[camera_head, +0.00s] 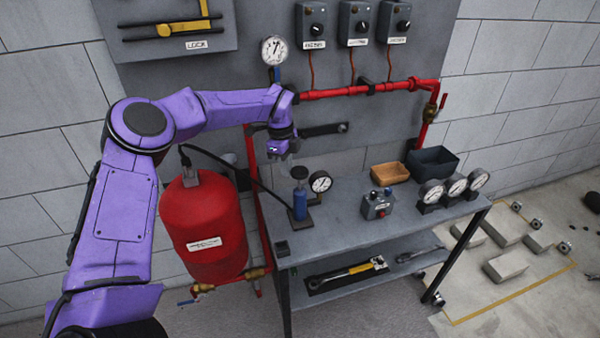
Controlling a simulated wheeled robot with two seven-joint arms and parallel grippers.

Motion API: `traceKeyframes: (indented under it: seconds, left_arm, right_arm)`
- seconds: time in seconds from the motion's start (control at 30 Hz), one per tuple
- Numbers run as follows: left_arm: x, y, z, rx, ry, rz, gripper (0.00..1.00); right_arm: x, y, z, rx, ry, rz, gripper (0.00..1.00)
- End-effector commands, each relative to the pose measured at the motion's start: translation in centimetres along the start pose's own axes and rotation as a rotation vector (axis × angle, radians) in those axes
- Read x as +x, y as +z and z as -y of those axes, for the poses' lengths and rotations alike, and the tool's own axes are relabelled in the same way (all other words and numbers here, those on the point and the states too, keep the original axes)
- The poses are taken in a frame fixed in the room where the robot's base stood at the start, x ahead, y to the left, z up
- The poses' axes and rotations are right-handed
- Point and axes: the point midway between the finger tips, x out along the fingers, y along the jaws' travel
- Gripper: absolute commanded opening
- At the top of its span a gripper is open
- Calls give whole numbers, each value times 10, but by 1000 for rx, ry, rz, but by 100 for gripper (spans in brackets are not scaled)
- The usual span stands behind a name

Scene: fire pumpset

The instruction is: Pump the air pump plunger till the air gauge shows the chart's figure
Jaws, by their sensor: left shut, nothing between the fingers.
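The air pump (300,204) is a small blue cylinder standing upright at the left end of the grey bench. Its plunger (298,173) shows as a greyish top above the cylinder. A round white-faced gauge (320,182) stands just right of the pump; its reading is too small to make out. My left gripper (283,150), on the purple arm, is shut and empty, pointing down above the pump and a little left of the plunger, apparently apart from it. No chart with a readable figure shows. My right gripper is out of view.
A red tank (205,232) stands left of the bench (350,235). On the bench are a button box (377,204), a wooden tray (389,173), a dark bin (432,162) and three gauges (456,185). A red pipe (350,89) and another gauge (274,50) are behind.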

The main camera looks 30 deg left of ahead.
Motion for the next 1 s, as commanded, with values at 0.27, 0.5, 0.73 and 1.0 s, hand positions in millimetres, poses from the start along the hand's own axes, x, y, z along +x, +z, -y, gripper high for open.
traceKeyframes:
  seconds: [0.27, 0.5, 0.73, 1.0]
  left_arm:
    - [-58, 2, 0, -3, -8, -2, 0]
    - [-94, 3, -1, -4, -5, -2, 0]
    - [-100, 3, -1, -3, -4, -2, 0]
    - [-100, 3, -1, -3, -5, -2, 0]
  right_arm:
    - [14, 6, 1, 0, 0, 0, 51]
    - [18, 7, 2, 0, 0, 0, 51]
    - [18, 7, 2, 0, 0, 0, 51]
    - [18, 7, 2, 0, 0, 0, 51]
